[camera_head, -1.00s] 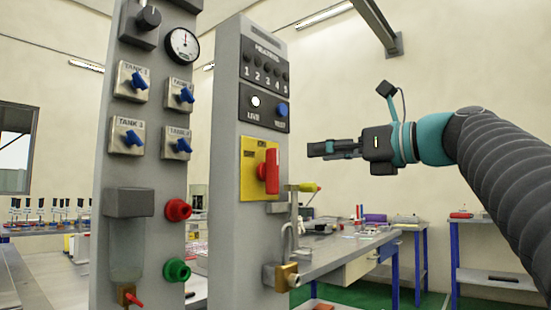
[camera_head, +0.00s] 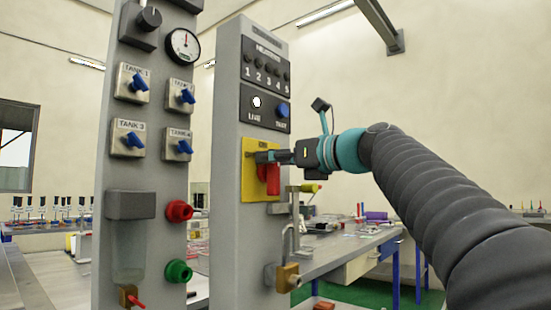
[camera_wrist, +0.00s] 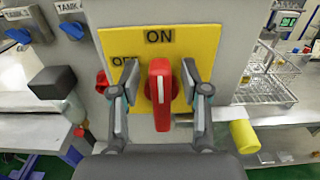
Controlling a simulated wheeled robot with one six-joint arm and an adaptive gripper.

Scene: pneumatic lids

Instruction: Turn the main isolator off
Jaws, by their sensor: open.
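The main isolator is a red handle (camera_wrist: 160,95) on a yellow plate (camera_wrist: 205,48). In the wrist view the handle stands upright below the word ON, with OFF at the plate's left. In the head view the red handle (camera_head: 268,180) shows on the yellow plate (camera_head: 249,188) of the right-hand grey column, partly behind my gripper. My gripper (camera_wrist: 160,78) is open, with one finger on each side of the handle and visible gaps between. It also shows in the head view (camera_head: 263,157), reaching in from the right.
A neighbouring column carries blue tank valves (camera_head: 133,140). A wire rack (camera_wrist: 265,80) stands behind on the right.

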